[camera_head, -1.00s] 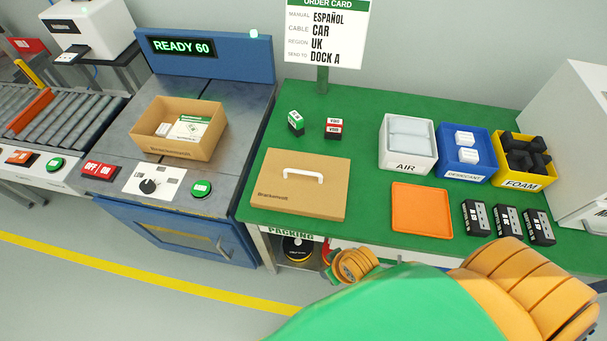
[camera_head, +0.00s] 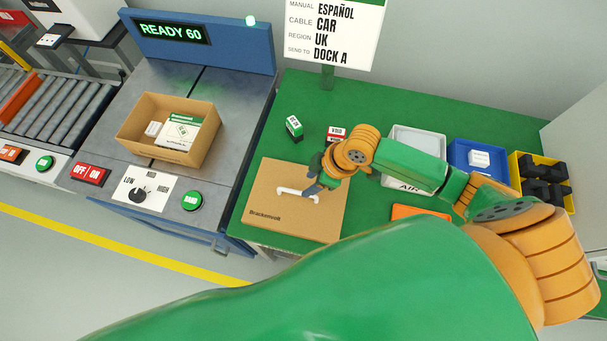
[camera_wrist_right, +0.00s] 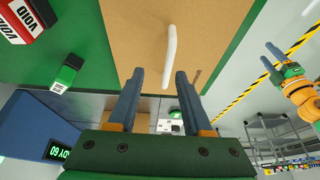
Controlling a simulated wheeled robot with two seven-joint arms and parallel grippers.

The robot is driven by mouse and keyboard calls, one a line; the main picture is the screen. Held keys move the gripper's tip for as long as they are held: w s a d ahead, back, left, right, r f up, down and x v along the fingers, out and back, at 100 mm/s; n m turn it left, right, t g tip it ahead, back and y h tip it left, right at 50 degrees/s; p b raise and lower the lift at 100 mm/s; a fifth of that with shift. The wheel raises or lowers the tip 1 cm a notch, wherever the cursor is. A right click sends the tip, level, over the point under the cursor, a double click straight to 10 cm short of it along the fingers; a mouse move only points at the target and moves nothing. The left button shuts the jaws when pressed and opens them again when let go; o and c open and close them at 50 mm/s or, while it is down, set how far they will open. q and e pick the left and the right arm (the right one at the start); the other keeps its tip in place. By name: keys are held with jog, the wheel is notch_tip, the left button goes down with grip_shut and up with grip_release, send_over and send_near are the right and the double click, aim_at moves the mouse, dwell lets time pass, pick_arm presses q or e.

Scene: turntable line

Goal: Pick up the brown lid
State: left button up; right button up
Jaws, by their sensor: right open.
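The brown lid (camera_head: 280,225), a flat cardboard square marked Brackenvolt, lies on the green table. Its white bar handle (camera_head: 290,192) stands on its middle. My right gripper (camera_head: 316,187) is over the lid at the right end of the handle and hides part of it. In the right wrist view the lid (camera_wrist_right: 210,25) and handle (camera_wrist_right: 170,50) show beyond the open, empty fingers (camera_wrist_right: 157,77). The handle lines up with the gap between them; whether it is inside the gap I cannot tell. My left gripper (camera_wrist_right: 270,61) shows small at the right wrist view's right, its fingers apart.
An open cardboard box (camera_head: 155,145) with a booklet and small items stands on the turntable station to the left. Green (camera_head: 293,127) and red (camera_head: 336,133) small boxes stand behind the lid. White (camera_head: 418,142), blue (camera_head: 465,150) and yellow (camera_head: 519,160) bins are to the right.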

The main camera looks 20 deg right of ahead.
aim_at(299, 192)
jog(key=a+f, duration=0.2)
jog(key=shift+s+a+f, duration=0.2)
jog(key=shift+a+f, duration=0.15)
jog(key=shift+f, duration=0.05)
jog(key=x, duration=0.2)
jog(key=shift+w+f, duration=0.15)
jog(key=shift+f, duration=0.25)
jog(key=shift+w+f, duration=0.2)
pick_arm(q)
jog(key=shift+s+a+f, duration=0.1)
jog(key=shift+s+a, duration=0.3)
jog(key=shift+s, duration=0.2)
pick_arm(e)
jog(key=shift+c, duration=0.2)
jog(key=shift+s+r, duration=0.1)
grip_shut()
